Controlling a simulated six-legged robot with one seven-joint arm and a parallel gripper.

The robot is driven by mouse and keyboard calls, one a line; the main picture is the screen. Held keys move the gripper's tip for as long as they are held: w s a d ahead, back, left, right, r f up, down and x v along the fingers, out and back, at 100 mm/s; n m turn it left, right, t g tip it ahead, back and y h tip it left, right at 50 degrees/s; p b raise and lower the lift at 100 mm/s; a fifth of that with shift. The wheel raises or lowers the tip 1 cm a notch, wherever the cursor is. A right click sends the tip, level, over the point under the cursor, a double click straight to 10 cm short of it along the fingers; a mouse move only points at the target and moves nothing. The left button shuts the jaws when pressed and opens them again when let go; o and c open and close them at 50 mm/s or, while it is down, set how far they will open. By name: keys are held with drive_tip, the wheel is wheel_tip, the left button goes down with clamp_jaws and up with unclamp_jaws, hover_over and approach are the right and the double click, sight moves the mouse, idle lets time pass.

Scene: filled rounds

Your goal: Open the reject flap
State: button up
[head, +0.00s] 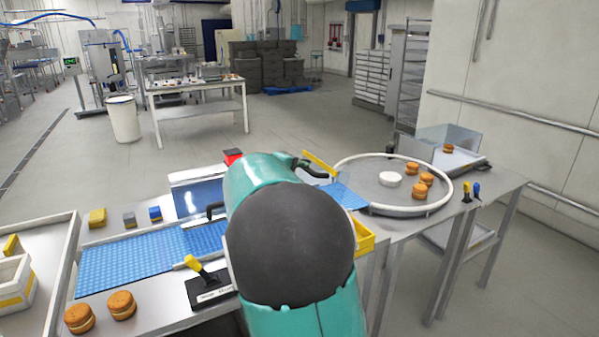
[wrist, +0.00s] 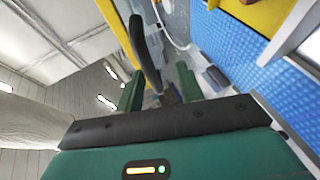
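A slanted yellow bar (head: 319,163), which looks like the reject flap, stands by the blue belt (head: 343,194) near the turntable. In the head view my teal arm hides much of the belt around it, and my gripper cannot be made out clearly. In the wrist view my gripper (wrist: 160,88) has its two green fingers apart. A black curved handle-like piece (wrist: 145,52) shows just beyond and between the fingertips; I cannot tell whether they touch it. A yellow panel (wrist: 245,12) lies at the upper right, beside the blue belt (wrist: 228,45).
A round turntable (head: 375,198) with several filled rounds stands right of my arm. A yellow bin (head: 365,238) sits partly behind my arm. A yellow-handled lever on a black plate (head: 207,290) and two rounds (head: 100,311) are at the front left. Free floor lies behind.

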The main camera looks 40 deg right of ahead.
drive_tip(key=shift+r, duration=0.15)
drive_tip(key=v, duration=1.3)
drive_tip(key=shift+a, duration=0.35)
drive_tip(key=shift+s+r, duration=0.1)
drive_tip(key=s+a+f+t+y, duration=0.1)
drive_tip(key=s+a+f+y, duration=0.2)
drive_tip(key=s+a, duration=0.4)
drive_tip(key=s+a+f+t+y, duration=0.1)
drive_tip(key=s+a+f+y, duration=0.3)
drive_tip(key=s+a+y, duration=0.2)
drive_tip(key=s+a+f+y, duration=0.4)
drive_tip(key=s+a+y, duration=0.1)
drive_tip(key=s+a, duration=0.4)
drive_tip(key=shift+s+a+f+m+t, duration=0.25)
drive_tip(key=shift+s+a+m+t, duration=0.15)
drive_tip(key=shift+a, duration=0.6)
